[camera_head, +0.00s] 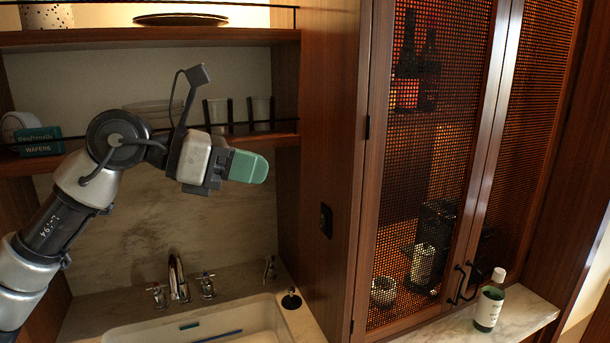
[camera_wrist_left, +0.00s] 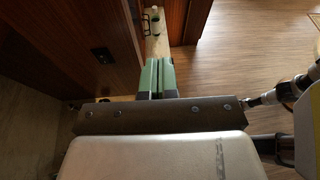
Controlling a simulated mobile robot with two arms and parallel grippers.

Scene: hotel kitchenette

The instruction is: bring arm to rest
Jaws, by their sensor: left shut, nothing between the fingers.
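My left arm (camera_head: 62,222) comes in from the left of the head view and is raised in front of the shelves. Its left gripper (camera_head: 262,168) points right, with green fingers shut and nothing between them. In the left wrist view the two green fingers (camera_wrist_left: 157,76) lie side by side, pointing away from the camera. The gripper is in the air and appears apart from the shelf and the cabinet. My right gripper does not show in the head view.
A sink (camera_head: 255,322) with a faucet (camera_head: 179,280) is below the arm. Wooden shelves (camera_head: 285,141) with glasses are behind it. A mesh-door cabinet (camera_head: 420,170) stands at right. A green bottle (camera_head: 488,302) stands on the counter ledge (camera_head: 525,313). The wrist view shows open wooden floor (camera_wrist_left: 235,60).

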